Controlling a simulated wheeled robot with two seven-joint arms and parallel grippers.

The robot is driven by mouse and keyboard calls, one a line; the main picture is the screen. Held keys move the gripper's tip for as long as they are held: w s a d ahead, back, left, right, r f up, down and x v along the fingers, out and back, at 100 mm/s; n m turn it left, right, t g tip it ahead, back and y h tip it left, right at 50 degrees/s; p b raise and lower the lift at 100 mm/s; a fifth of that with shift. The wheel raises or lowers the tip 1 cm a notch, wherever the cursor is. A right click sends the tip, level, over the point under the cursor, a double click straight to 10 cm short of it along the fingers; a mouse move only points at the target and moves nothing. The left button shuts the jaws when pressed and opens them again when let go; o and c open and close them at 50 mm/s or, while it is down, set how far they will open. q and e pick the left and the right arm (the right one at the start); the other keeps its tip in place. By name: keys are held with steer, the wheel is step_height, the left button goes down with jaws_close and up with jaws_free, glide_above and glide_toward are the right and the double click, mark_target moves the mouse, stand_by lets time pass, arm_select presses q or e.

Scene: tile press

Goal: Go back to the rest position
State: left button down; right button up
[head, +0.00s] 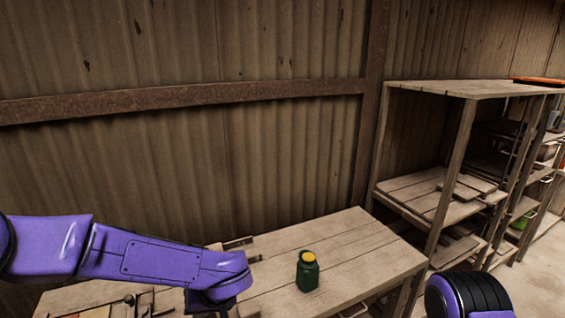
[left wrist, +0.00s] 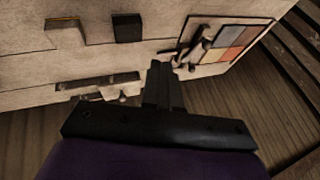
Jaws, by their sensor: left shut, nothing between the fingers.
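My left arm comes in from the left in the head view, above the wooden bench (head: 350,245). Its gripper points down at the bottom edge there, and its fingertips are cut off or hidden. In the left wrist view the fingers of my left gripper (left wrist: 162,72) are together, with nothing held between them. They show in front of the bench top (left wrist: 75,60), beside a dark lever-like tool. My right gripper is in neither view.
A green jar with a yellow top (head: 308,272) stands upright on the bench. The left wrist view shows a tray of coloured tiles (left wrist: 268,22), a dark block (left wrist: 127,28) and a dark slotted strip (left wrist: 95,84). Wooden shelves (head: 425,190) stand at the right.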

arm_select(q)
steer(key=s+a+f+n+t+y, duration=0.1)
steer(key=s+a+f, duration=0.3)
steer(key=f, duration=0.4)
steer(key=s+a+f+t+y, duration=0.1)
steer(key=s+a+f, duration=0.3)
steer(key=f, duration=0.5)
steer(key=s+a+f+n+g+h, duration=0.15)
steer(key=s+f, duration=0.35)
steer(key=s, duration=0.5)
steer(key=s+a+f+h, duration=0.3)
steer(key=s+f, duration=0.2)
steer(key=s, duration=0.6)
steer(key=shift+y, duration=0.25)
steer(key=f+b, duration=0.1)
steer(key=b, duration=0.1)
steer(key=w+f+b, duration=0.1)
steer(key=f+b, duration=0.3)
steer(key=shift+w+d, duration=0.2)
steer(key=shift+d, duration=0.05)
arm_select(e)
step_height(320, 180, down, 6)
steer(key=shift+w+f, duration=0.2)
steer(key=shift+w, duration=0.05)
arm_select(q)
steer(key=shift+w, duration=0.1)
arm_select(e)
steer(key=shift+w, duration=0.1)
